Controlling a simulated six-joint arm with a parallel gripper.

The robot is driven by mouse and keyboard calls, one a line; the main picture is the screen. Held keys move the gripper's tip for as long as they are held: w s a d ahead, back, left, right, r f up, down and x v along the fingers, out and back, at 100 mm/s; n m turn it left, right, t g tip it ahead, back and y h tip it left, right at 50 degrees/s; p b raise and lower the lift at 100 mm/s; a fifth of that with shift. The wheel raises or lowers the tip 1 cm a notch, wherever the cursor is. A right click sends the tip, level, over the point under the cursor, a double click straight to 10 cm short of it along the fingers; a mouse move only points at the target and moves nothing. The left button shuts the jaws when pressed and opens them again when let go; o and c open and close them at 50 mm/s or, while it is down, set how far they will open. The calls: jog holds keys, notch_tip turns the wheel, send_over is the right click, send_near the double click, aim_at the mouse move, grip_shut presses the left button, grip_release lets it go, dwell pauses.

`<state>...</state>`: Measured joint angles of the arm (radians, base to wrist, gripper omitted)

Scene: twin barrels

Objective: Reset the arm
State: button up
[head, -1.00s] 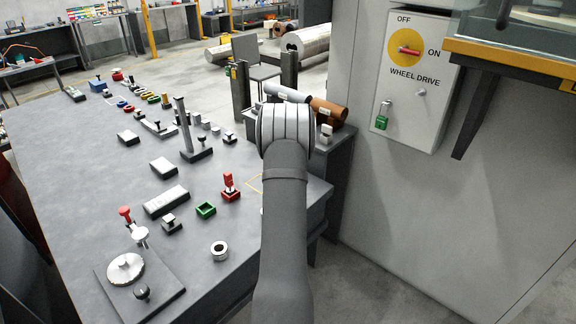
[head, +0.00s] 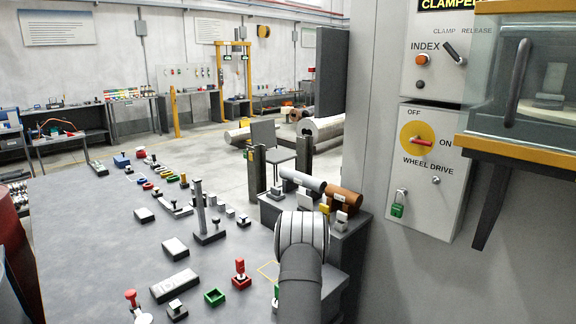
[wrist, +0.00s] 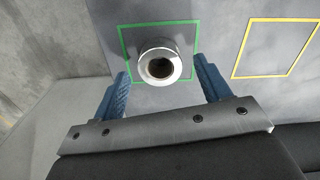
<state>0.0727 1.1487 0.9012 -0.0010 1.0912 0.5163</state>
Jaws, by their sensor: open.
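In the wrist view my gripper (wrist: 163,88) is open, with its two blue fingers apart. A hollow, shiny metal cylinder (wrist: 160,62) stands inside a green square outline (wrist: 122,45) on the grey surface. It lies in line with the gap between the fingertips, with clear space to either finger. A yellow square outline (wrist: 250,48), empty where visible, is to its right. In the head view my arm hides the gripper and the cylinder.
The grey workbench (head: 100,220) carries many small blocks and fixtures, including a tall post (head: 200,212) and a red-handled piece (head: 240,273). The machine cabinet with its WHEEL DRIVE panel (head: 425,170) stands at right.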

jog(key=shift+r, duration=0.45)
